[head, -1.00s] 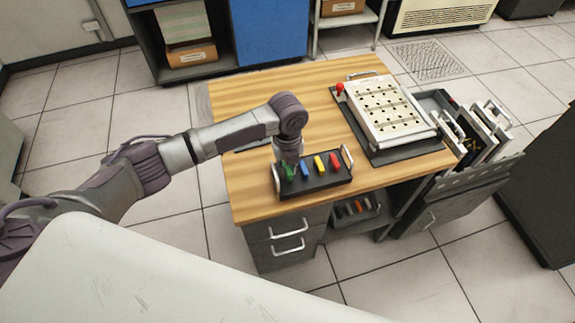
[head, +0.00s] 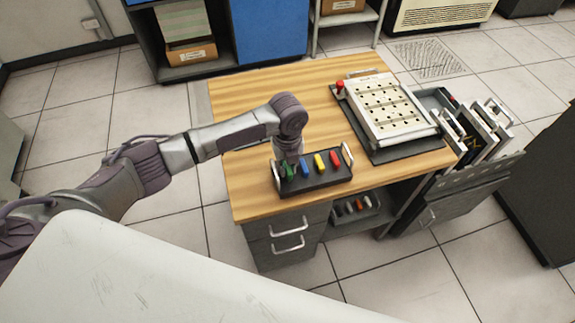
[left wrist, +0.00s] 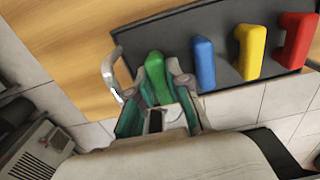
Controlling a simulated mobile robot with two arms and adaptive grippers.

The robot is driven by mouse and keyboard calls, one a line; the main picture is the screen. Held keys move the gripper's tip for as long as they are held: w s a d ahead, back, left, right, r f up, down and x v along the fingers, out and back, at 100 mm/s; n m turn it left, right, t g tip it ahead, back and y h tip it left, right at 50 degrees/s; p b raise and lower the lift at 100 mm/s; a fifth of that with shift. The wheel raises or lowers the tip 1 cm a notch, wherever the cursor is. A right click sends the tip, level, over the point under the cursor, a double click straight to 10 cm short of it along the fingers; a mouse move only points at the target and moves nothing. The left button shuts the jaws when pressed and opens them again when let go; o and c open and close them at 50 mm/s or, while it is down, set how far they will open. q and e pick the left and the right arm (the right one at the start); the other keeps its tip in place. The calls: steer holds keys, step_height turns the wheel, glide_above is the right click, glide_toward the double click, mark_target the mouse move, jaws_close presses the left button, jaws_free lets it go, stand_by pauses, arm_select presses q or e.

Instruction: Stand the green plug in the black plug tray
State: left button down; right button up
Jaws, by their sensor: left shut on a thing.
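The black plug tray (head: 318,183) sits near the front edge of the wooden desk, with a silver handle at each end. A blue plug (head: 304,168), a yellow plug (head: 320,163) and a red plug (head: 335,162) stand in it in a row. My left gripper (head: 285,170) points down at the tray's left end, shut on the green plug (head: 290,174). In the left wrist view the green plug (left wrist: 156,76) is between the fingers, beside the blue plug (left wrist: 203,64). The fingers hide its lower part; I cannot tell whether it is seated. My right gripper is out of view.
The tray's left handle (left wrist: 109,70) is close beside my left fingers. A cream punched panel (head: 388,108) lies on a dark base at the desk's right. Several objects lie on a shelf (head: 352,208) below the desktop. The desk's back left is clear.

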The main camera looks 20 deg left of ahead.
mark_target(288, 167)
arm_select(q)
steer(key=shift+f, duration=0.55)
stand_by(0.4)
steer(key=c, duration=1)
jaws_free()
steer(key=shift+c, duration=0.2)
step_height(288, 167, up, 12)
